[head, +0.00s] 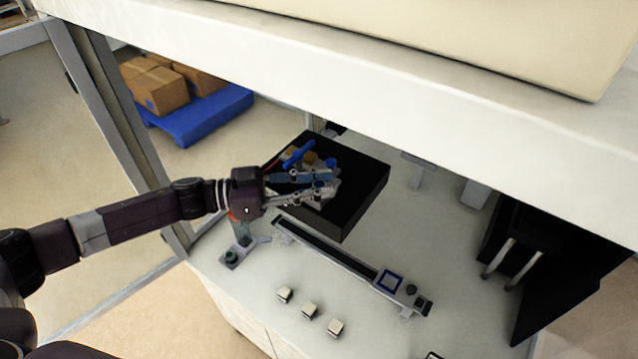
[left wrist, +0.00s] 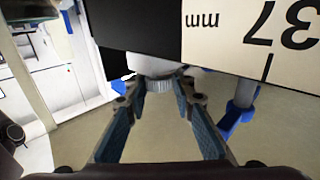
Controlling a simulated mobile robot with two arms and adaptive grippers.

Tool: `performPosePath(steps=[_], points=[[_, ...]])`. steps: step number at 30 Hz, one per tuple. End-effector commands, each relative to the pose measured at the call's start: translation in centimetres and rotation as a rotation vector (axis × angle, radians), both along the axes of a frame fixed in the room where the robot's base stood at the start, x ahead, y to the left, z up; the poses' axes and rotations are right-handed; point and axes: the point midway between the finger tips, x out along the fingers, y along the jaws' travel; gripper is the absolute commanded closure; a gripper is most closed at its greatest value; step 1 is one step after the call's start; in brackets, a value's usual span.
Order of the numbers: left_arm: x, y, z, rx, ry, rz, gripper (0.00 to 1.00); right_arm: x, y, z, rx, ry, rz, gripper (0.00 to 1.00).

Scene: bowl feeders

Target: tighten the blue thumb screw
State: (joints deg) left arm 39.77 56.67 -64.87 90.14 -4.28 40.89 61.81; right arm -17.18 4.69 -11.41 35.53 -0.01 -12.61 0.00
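A small blue knob (head: 331,163), which looks like the blue thumb screw, sits on the black box (head: 365,178) under the shelf. My left gripper (head: 328,186) reaches in from the left over the box, its fingertips just in front of the knob. In the left wrist view the fingers (left wrist: 157,100) stand wide apart. A grey ribbed round part (left wrist: 160,79) shows beyond the tips, and I see no grip on it. A blue part on a pale rod (left wrist: 236,115) is right of the fingers; I cannot tell whether it is the screw. My right gripper is not in view.
A blue bar handle (head: 297,153) and an amber knob (head: 311,157) are close behind the gripper. A white shelf (head: 400,75) overhangs the box. A dark rail (head: 325,248) and several small pale blocks (head: 310,309) are in front. A ruler plate (left wrist: 225,30) crowds the wrist view.

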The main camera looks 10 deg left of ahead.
Motion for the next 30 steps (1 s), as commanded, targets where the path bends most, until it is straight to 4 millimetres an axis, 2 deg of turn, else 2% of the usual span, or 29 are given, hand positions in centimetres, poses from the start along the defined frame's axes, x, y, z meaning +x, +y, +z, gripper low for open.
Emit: performPosePath(steps=[1,4,14,17,30], points=[[0.0,0.0,0.1,-0.001,-0.001,0.000,0.70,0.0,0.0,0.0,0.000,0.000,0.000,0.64],[0.0,0.0,0.0,0.000,-0.001,0.000,0.60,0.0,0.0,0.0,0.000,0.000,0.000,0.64],[-0.2,0.3,-0.1,0.002,0.001,0.001,0.60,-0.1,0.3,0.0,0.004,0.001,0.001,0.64],[-0.5,1.5,-0.2,0.004,0.001,0.002,0.60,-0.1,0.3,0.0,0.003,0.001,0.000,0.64],[-3.6,9.5,-0.1,0.003,0.001,0.002,0.60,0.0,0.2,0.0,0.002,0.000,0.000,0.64]])
